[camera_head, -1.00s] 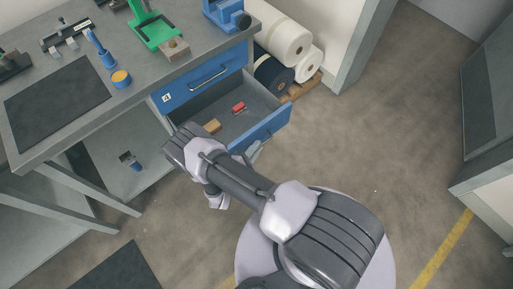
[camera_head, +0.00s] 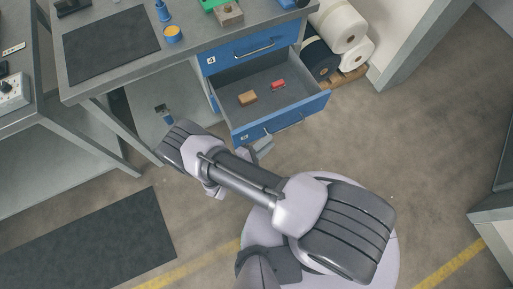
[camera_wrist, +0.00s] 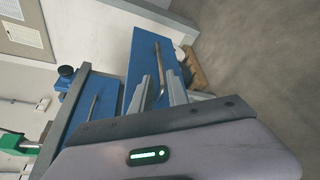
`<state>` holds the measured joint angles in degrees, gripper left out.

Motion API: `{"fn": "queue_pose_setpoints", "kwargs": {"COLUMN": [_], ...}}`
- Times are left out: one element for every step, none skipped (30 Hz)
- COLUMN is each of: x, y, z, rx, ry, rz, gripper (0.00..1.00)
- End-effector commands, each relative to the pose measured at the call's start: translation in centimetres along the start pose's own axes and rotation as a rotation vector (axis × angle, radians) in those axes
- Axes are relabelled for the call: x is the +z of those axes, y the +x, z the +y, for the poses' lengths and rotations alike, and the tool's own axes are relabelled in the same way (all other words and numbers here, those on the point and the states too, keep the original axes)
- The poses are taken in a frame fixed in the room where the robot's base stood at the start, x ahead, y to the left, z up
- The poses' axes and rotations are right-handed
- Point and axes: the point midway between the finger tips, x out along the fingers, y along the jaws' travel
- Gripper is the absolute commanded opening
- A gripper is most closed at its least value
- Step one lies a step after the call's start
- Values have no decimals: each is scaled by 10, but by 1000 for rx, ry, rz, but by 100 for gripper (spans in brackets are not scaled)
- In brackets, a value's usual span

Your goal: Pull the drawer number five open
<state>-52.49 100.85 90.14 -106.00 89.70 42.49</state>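The open drawer (camera_head: 225,98) under the workbench is pulled well out, below a shut blue drawer labelled 4 (camera_head: 229,57). Its blue front has a small label that is too small to read for certain. A brown block (camera_head: 247,98) and a red item (camera_head: 278,84) lie inside. My gripper (camera_head: 262,148) is at the front of the open drawer, mostly hidden by my arm in the head view. In the wrist view, my gripper's two fingers (camera_wrist: 160,85) stand apart on either side of the drawer's bar handle (camera_wrist: 157,58), with gaps visible.
Open floor (camera_head: 400,150) lies to the right. Another bench (camera_head: 50,135) stands at the left.

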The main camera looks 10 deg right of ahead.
Motion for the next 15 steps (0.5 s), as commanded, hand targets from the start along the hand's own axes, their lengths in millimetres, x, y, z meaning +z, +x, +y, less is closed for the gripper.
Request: {"fn": "queue_pose_setpoints", "kwargs": {"x": [0,0,0,0,0,0,0,0,0,0,0,0,0,0,0], "y": [-14,-22,-31,-38,-44,-50,-54,-57,-60,-62,-63,-64,-64,-64,-64], "z": [2,2,2,2,2,2,1,1,1,0,0,0,0,0,0], "rx": [3,4,3,3,2,2,2,2,1,0,0,0,0,0,0], "ry": [0,1,1,0,1,1,2,1,1,0,0,0,0,0,0], "rz": [6,5,5,5,4,4,2,3,1,0,0,0,0,0,0], "gripper": [20,20,20,20,20,20,20,20,20,20,20,20,20,20,20]}}
